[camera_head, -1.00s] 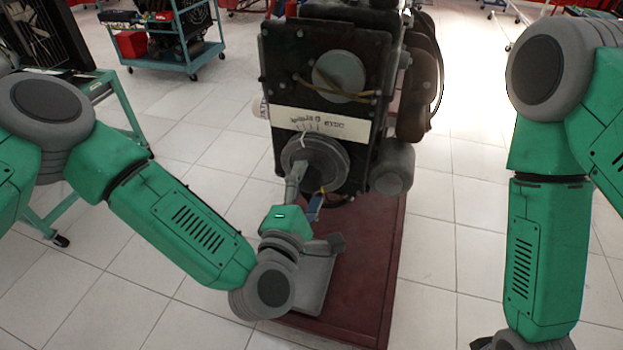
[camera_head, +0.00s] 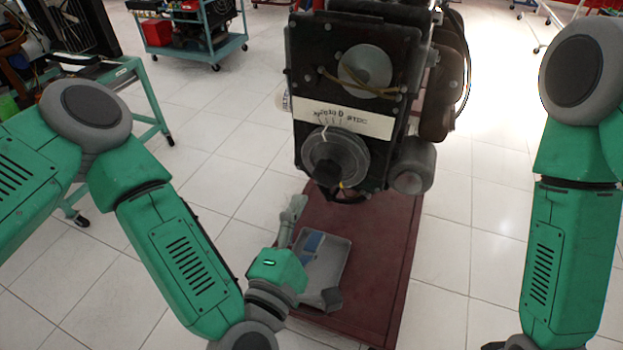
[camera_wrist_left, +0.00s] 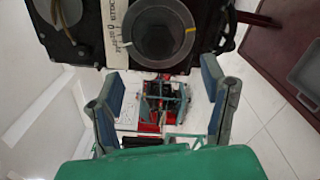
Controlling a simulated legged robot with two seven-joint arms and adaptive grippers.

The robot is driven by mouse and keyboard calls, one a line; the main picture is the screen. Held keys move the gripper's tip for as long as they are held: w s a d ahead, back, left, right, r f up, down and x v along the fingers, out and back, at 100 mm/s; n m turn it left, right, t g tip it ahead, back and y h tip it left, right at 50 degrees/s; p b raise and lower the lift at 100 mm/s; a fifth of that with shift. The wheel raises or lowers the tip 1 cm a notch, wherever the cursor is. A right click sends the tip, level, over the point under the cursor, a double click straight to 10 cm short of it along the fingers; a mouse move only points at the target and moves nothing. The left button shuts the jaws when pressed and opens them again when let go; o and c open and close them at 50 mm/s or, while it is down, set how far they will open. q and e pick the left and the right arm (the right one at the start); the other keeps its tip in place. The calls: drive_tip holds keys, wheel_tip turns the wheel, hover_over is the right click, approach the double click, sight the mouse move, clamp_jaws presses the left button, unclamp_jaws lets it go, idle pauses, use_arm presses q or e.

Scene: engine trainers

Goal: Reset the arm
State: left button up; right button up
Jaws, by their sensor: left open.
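My left gripper (camera_head: 312,250) is open in front of the engine trainer (camera_head: 302,90), low and near its grey round pulley (camera_head: 335,160). It is apart from the pulley. In the left wrist view its two blue-padded fingers (camera_wrist_left: 163,92) are spread with nothing between them. The pulley (camera_wrist_left: 150,30) shows beyond them at the top of that view. My left arm (camera_head: 180,255) comes in from the left, bent at the elbow. My right arm (camera_head: 565,260) hangs down at the right, and its gripper is out of the picture.
The engine stands on a dark red base (camera_head: 385,265) with a grey tray (camera_head: 335,262) on it, partly behind my left gripper. A teal cart (camera_head: 215,50) stands at the back left, and a green-framed stand (camera_head: 145,95) is at the left. Tiled floor is clear around the base.

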use_arm(q)
drive_tip(key=s+a+f+m+g+h, duration=0.1)
drive_tip(key=s+a+f+m+g, duration=0.1)
drive_tip(key=s+f+m+g, duration=0.35)
drive_tip(key=s+a+f+m+g, duration=0.25)
drive_tip(key=f+m, duration=0.35)
drive_tip(key=f, duration=0.3)
drive_tip(key=s+a+f+m+g+y, duration=0.3)
drive_tip(key=s+a+g, duration=0.1)
drive_tip(key=a, duration=0.6)
drive_tip(key=s+a+f+m+g+y, duration=0.3)
drive_tip(key=s+a, duration=0.3)
drive_tip(key=a, duration=0.4)
drive_tip(key=shift+s+a+f+m+g+y, duration=0.15)
drive_tip(key=shift+s+a+m+g+y, duration=0.2)
drive_tip(key=shift+m+g, duration=0.45)
